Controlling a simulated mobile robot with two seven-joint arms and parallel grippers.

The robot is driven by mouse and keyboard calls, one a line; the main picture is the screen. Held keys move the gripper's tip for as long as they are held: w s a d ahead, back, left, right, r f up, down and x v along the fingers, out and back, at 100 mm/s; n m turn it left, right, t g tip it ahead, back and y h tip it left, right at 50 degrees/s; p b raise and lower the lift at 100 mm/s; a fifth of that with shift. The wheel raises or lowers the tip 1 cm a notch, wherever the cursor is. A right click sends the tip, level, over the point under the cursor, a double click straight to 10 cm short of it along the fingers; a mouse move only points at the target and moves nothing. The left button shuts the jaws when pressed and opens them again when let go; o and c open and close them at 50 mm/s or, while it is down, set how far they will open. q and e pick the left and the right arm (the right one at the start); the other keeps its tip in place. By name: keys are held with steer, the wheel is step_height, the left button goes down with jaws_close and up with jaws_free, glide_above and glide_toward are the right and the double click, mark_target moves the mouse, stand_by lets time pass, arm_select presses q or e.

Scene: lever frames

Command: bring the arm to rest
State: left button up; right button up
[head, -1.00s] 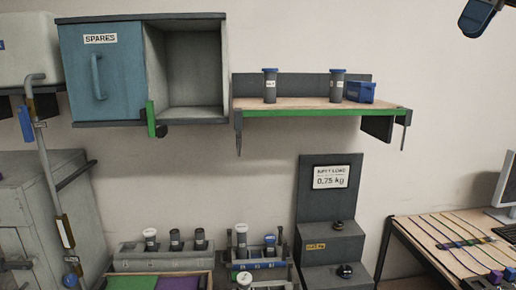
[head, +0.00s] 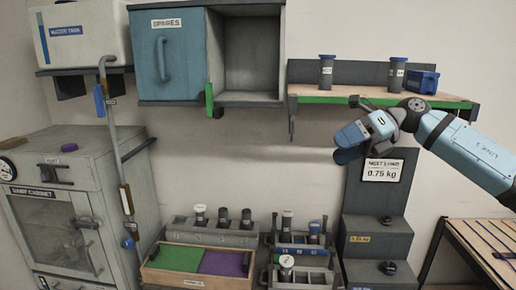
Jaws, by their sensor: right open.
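My right arm (head: 462,150) comes in from the right in the head view, a light blue link with a dark grey joint. My left gripper is not in view.
A wooden shelf (head: 322,95) with a green edge holds two dark jars and a blue box (head: 422,81). A SPARES cupboard (head: 180,60) hangs left of it, its right bay empty. Below stand racks of jars (head: 212,235), a stepped dark stand (head: 375,240) and a grey cabinet (head: 60,200).

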steer(key=s+a+f+m+t+y, duration=0.25)
steer(key=a+f+m+y, duration=0.6)
steer(key=f, duration=0.55)
steer(key=s+f+m+t+h, duration=0.4)
steer(key=f+m+t, duration=0.9)
steer(key=m, duration=0.2)
steer(key=s+d+f+m+t+h, duration=0.1)
steer(key=s+d+f+m+h, duration=0.3)
steer(key=f+m, duration=0.35)
steer(key=s+d+f+m+t+h, duration=0.1)
steer(key=s+f+m+t+h, duration=0.1)
steer(key=s+f+m+h, duration=0.35)
steer(key=s+d+f+m+g+h, duration=0.2)
steer(key=s+f+m+g, duration=0.1)
steer(key=s+f, duration=0.5)
steer(key=s+d+f+m+g+h, duration=0.3)
steer(key=s+f, duration=0.5)
steer(key=shift+d+f, duration=0.15)
steer(key=shift+f, duration=0.2)
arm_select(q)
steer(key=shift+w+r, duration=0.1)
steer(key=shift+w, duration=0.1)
arm_select(e)
steer(key=shift+w+m, duration=0.1)
steer(key=shift+m, duration=0.15)
